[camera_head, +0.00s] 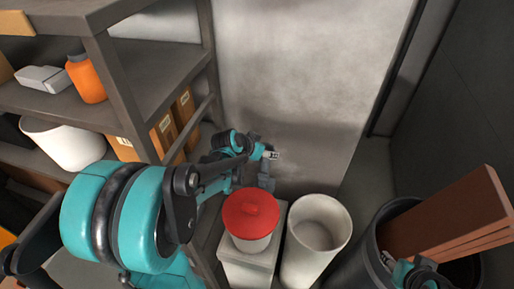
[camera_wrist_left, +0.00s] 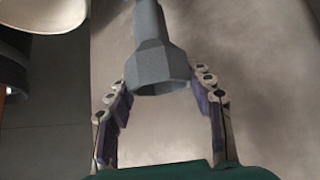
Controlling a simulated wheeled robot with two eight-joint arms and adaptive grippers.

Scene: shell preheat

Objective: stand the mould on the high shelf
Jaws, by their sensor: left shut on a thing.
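A dark grey mould, narrow above and wider with a faceted collar below, is in my left gripper (camera_wrist_left: 160,88), its wide end between the two fingertips. In the left wrist view the mould (camera_wrist_left: 160,60) points up and away. In the head view my left gripper (camera_head: 268,155) is small, in front of the pale wall, and the grey mould (camera_head: 266,181) shows beside it. The shelf unit (camera_head: 130,95) stands at the left, with several boards. Part of my right arm and gripper (camera_head: 390,260) shows at the lower right; its fingers are unclear.
An orange bottle (camera_head: 85,78) and a grey-white block (camera_head: 43,78) stand on a shelf board. A white pot (camera_head: 65,143) and cartons (camera_head: 183,108) are below. A red-lidded pot (camera_head: 251,215), a pale cylinder (camera_head: 335,225) and a dark bin (camera_head: 350,265) with brown boards (camera_head: 450,220) stand low.

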